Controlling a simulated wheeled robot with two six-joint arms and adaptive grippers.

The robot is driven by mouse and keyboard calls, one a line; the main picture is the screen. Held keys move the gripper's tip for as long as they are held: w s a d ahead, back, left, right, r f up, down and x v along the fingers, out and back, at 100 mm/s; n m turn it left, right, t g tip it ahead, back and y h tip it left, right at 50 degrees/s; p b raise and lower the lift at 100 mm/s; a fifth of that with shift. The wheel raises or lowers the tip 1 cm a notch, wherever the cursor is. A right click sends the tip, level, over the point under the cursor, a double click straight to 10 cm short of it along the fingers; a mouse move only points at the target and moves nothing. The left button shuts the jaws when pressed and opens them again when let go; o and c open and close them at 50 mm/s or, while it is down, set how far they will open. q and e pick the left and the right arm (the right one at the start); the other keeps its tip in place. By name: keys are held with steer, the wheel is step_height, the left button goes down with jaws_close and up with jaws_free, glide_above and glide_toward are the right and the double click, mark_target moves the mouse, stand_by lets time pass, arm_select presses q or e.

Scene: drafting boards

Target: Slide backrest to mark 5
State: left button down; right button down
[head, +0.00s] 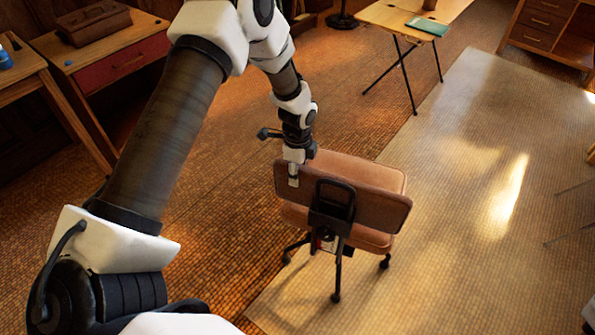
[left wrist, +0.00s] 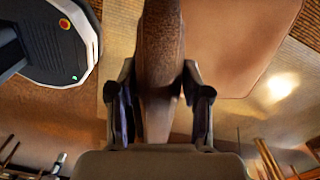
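The brown backrest (head: 350,196) of a wheeled office chair stands above its seat (head: 368,240) in the head view. A dark bracket (head: 333,205) joins them at the back; no numbered marks can be read. My left gripper (head: 293,178) is at the backrest's left end. In the left wrist view, the backrest (left wrist: 161,50) shows edge-on between the two fingers of my left gripper (left wrist: 162,115). The seat (left wrist: 235,45) lies at the right there. My right gripper is out of view.
The chair stands at the edge of a pale floor mat (head: 455,190). A folding-leg table (head: 395,20) with a green book (head: 427,27) is behind it. A desk (head: 120,50) stands at the left, drawers (head: 545,25) at the far right. The mat right of the chair is clear.

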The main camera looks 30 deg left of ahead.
arm_select(q)
step_height(320, 180, up, 8)
steer(key=p, duration=0.6)
steer(key=shift+w+a, duration=0.1)
steer(key=shift+w, duration=0.05)
steer(key=shift+r, duration=0.35)
steer(key=shift+f, duration=0.2)
steer(key=c, duration=0.5)
jaws_free()
step_height(320, 180, up, 12)
steer(key=shift+s, duration=0.2)
